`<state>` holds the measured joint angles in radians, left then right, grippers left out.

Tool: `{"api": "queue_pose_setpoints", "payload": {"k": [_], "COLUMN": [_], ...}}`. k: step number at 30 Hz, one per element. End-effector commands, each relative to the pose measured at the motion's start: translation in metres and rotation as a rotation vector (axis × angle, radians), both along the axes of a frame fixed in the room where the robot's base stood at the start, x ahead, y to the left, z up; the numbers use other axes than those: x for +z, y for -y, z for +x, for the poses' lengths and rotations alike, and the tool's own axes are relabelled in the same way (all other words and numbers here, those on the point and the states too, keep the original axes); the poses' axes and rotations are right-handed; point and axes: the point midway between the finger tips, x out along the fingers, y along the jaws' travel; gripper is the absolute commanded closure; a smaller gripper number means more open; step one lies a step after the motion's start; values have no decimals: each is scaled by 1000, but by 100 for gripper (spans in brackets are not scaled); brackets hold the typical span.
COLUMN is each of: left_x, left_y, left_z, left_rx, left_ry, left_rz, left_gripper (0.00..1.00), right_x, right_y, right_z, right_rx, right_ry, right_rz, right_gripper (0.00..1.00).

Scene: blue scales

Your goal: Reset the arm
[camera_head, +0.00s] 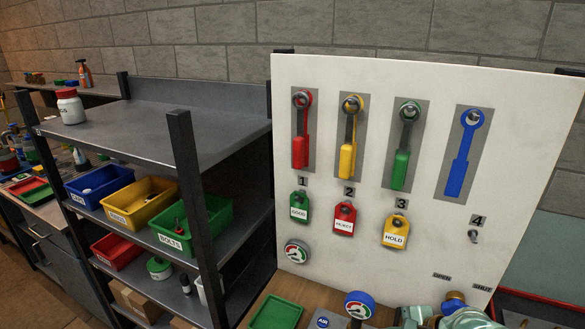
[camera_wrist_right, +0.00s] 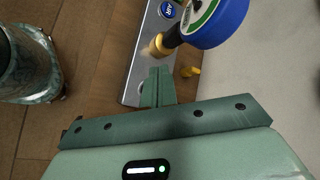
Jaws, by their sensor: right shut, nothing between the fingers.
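My right gripper (camera_wrist_right: 158,80) is shut and empty in the right wrist view, its green fingers pressed together above the bench. A blue-rimmed gauge (camera_wrist_right: 228,30) on a brass stem (camera_wrist_right: 160,46) stands just beyond the fingertips, apart from them as far as I can see. In the head view part of my right arm (camera_head: 465,318) shows at the bottom right edge, just right of the same gauge (camera_head: 360,305). My left gripper is not in view.
A white panel (camera_head: 330,80) holds red, yellow, green and blue levers, tags on hooks and a gauge (camera_head: 297,252). A green tray (camera_head: 276,314) lies on the bench beside a blue AIR label (camera_head: 323,321). A shelf (camera_head: 150,120) with coloured bins stands left.

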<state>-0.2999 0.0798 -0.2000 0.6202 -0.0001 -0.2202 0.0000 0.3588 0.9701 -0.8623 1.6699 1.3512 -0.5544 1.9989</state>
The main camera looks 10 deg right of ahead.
Motion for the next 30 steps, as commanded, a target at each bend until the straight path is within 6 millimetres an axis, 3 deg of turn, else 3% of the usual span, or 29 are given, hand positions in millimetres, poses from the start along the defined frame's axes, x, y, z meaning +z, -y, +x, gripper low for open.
{"api": "queue_pose_setpoints", "payload": {"k": [3,5,6,8,11,15,19,25,26,30], "left_x": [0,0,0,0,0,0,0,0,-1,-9], "left_y": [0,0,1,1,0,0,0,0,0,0], "left_z": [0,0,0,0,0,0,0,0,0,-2], "left_rx": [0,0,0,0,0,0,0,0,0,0], "left_ry": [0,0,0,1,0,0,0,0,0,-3], "left_rz": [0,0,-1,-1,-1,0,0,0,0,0], "left_gripper": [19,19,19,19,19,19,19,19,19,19], "right_x": [-11,-10,-5,4,18,33,46,63,58,1], "right_y": [-71,-107,-122,-129,-116,-76,-31,26,29,17], "right_z": [-40,-65,-76,-88,-100,-119,-144,-186,-189,-180], "right_rx": [369,615,757,921,1107,1304,1478,1715,1742,1767], "right_ry": [178,354,476,612,706,640,466,158,134,182], "right_rz": [-180,-353,-492,-710,-1039,-1399,-1624,-1779,-1779,-1707], "right_gripper": [100,100,100,100,100,100,100,100,100,100]}}
